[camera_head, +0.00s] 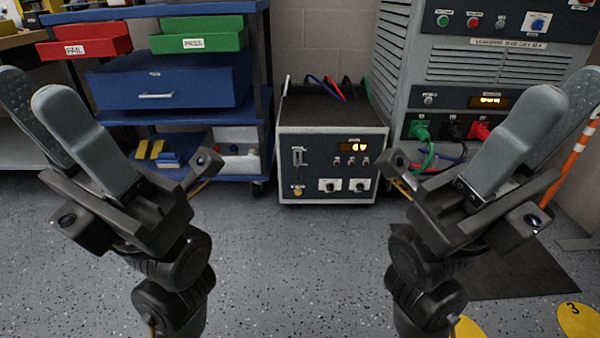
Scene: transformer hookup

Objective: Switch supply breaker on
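The supply unit (332,185) is a grey box with a dark front panel, standing on the floor at the middle. A small lit display (353,147) on it shows orange characters. At its panel's left is a pale upright switch (298,157), which looks like the breaker; its lever position is too small to tell. A yellow part (297,190) sits below it. My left gripper (32,85) and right gripper (566,87) are raised at the picture's two sides, well apart from the unit. Both look open and empty, with a textured inner pad showing on each outer finger.
A tall grey cabinet (462,75) with buttons and plugged red, black and green leads stands at right. A blue shelf cart (190,10) with red (85,45) and green (200,38) trays stands at left. A dark mat (510,270) lies at right. The floor before the unit is clear.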

